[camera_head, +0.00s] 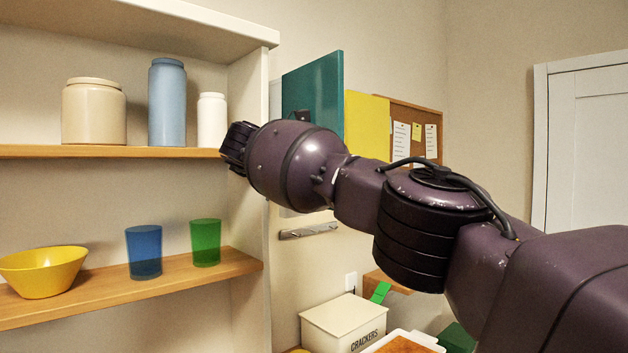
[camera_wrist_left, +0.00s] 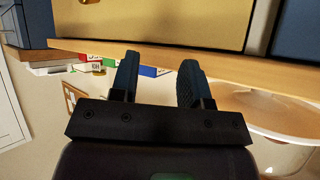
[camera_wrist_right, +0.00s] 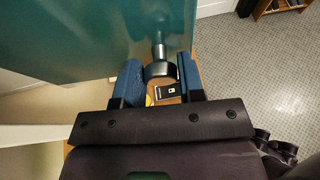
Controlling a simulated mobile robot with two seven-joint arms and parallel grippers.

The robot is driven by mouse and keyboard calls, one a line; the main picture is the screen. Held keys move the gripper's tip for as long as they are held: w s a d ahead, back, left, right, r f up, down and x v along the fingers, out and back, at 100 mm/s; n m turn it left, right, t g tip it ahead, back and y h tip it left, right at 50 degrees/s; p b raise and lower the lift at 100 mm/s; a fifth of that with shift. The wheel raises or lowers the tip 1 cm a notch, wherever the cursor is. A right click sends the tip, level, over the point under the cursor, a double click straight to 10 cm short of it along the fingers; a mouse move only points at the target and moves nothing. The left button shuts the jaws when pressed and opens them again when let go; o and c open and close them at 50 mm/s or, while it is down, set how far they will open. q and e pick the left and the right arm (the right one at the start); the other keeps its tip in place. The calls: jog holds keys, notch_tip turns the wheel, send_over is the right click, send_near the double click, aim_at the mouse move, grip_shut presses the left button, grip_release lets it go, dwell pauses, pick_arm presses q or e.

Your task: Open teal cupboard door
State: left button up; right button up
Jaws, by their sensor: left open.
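The teal cupboard door (camera_head: 314,84) is right of the shelf unit in the head view, angled out from the yellow panel beside it. My right arm covers its lower part. In the right wrist view the door (camera_wrist_right: 90,40) fills the upper left. Its dark handle (camera_wrist_right: 160,67) sticks out between the fingers of my right gripper (camera_wrist_right: 158,75), which appear closed on it from both sides. In the head view the right gripper is mostly hidden behind my arm. My left gripper (camera_wrist_left: 157,75) is open and empty below a wooden shelf edge.
Shelves hold jars (camera_head: 94,112), a yellow bowl (camera_head: 43,271) and cups (camera_head: 144,251). A yellow panel (camera_head: 366,126) and cork board (camera_head: 425,120) are beyond the door. A cracker box (camera_head: 343,322) is below. Open floor (camera_wrist_right: 270,80) shows in the right wrist view.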

jog(key=o, duration=0.3)
jog(key=shift+o, duration=0.2)
jog(key=v, duration=0.7)
jog(key=shift+a, duration=0.25)
jog(key=shift+s, duration=0.1)
